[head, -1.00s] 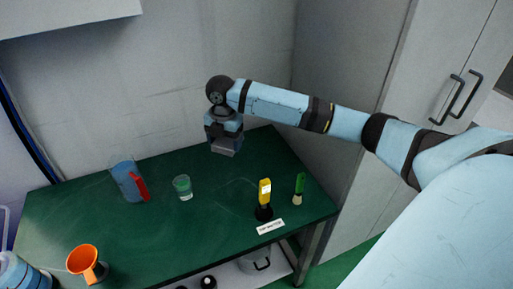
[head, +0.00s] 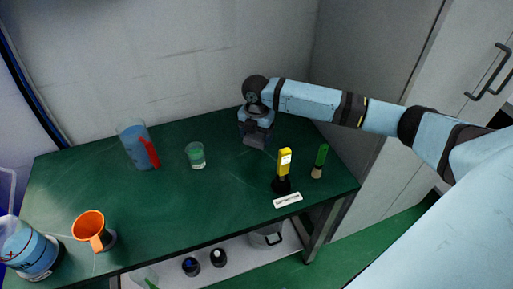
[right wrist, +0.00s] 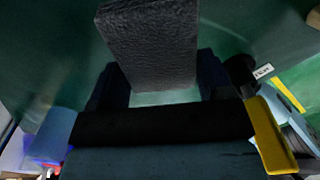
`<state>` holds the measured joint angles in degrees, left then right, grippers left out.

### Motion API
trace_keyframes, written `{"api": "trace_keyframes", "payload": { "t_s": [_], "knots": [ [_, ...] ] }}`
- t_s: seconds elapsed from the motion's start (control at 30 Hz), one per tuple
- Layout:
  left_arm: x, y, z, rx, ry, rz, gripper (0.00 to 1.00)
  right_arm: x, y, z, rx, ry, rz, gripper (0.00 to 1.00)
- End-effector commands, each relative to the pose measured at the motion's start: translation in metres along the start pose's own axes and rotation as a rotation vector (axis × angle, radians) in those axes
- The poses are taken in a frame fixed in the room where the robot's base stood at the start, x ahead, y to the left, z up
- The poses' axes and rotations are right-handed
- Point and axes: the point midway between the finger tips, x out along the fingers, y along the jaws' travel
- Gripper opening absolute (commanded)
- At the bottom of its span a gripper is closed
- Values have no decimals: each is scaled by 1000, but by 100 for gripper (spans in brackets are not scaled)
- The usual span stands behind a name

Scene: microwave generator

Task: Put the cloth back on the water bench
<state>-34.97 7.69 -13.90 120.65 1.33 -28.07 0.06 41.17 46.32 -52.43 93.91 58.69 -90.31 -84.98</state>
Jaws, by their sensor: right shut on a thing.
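The cloth (head: 255,140) is a dark grey folded pad. It hangs below my right gripper (head: 256,126) over the back right of the green-topped water bench (head: 160,215). In the right wrist view the cloth (right wrist: 150,35) sticks out from between the fingers of my right gripper (right wrist: 160,78), which is shut on it. The cloth's lower edge is close to the bench top; I cannot tell whether it touches. My left gripper is not in view.
A blue jug with red handle (head: 138,147), a glass (head: 195,156), a yellow meter (head: 284,162), a green-handled brush (head: 319,162), a white label (head: 287,200) and an orange cup (head: 92,230) stand on the bench. The back middle is clear.

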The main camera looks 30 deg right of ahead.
Motion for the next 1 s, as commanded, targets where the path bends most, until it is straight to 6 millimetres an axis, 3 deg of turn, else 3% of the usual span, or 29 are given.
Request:
{"api": "trace_keyframes", "payload": {
  "t_s": [0.23, 0.47, 0.87, 0.9, 1.0],
  "knots": [
    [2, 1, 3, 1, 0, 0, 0, 20, 0, 0, 0, 0, -1, 51],
    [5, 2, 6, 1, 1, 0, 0, 53, 0, 0, 1, 1, -1, 51],
    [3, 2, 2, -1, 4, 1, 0, 57, 0, 0, 0, 0, 0, 51],
    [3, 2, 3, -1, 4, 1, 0, 57, 0, 0, 0, 0, 1, 82],
    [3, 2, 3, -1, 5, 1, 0, 57, 0, 0, 0, 0, 1, 99]
  ]
}}
